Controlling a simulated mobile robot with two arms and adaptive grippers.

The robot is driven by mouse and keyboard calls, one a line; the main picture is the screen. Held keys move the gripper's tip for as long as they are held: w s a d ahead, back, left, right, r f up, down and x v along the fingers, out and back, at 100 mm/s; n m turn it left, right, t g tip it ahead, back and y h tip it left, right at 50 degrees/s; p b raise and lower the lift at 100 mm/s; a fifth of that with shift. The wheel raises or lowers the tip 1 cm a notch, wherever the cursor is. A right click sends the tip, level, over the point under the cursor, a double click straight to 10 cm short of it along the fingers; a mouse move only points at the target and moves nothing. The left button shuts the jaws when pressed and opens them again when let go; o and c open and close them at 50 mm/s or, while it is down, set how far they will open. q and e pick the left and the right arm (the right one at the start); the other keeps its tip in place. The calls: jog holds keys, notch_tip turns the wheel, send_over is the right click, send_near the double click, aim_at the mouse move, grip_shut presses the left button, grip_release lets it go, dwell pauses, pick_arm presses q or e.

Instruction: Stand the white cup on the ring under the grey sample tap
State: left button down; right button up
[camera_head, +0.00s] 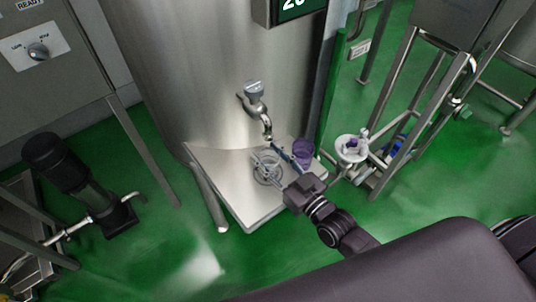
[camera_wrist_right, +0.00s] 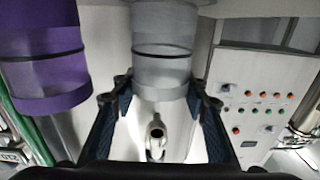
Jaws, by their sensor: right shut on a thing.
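The white cup (camera_wrist_right: 162,50), pale grey-white with a dark band, sits between the fingers of my right gripper (camera_wrist_right: 160,88) in the right wrist view. In the head view, my right gripper (camera_head: 272,165) reaches in from the lower right over the steel shelf, shut on the cup. The cup shows there as a pale round shape (camera_head: 267,172), partly covered by the fingers. The grey sample tap (camera_head: 256,108) is just above and behind it, and also shows in the wrist view (camera_wrist_right: 157,133). I cannot tell the ring from the cup, nor whether they touch. My left gripper is not in view.
A purple cup (camera_head: 303,150) stands close beside the gripper on the steel shelf (camera_head: 222,165); it also shows in the wrist view (camera_wrist_right: 45,60). A steel tank (camera_head: 225,60) rises behind. A white basin (camera_head: 350,150) is to the right. The shelf's left part is clear.

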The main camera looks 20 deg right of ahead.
jog(key=shift+f, duration=0.1)
jog(key=shift+f, duration=0.15)
jog(key=o, duration=1)
jog(key=shift+r, duration=0.2)
jog(key=b+v, duration=0.1)
jog(key=v, duration=1.1)
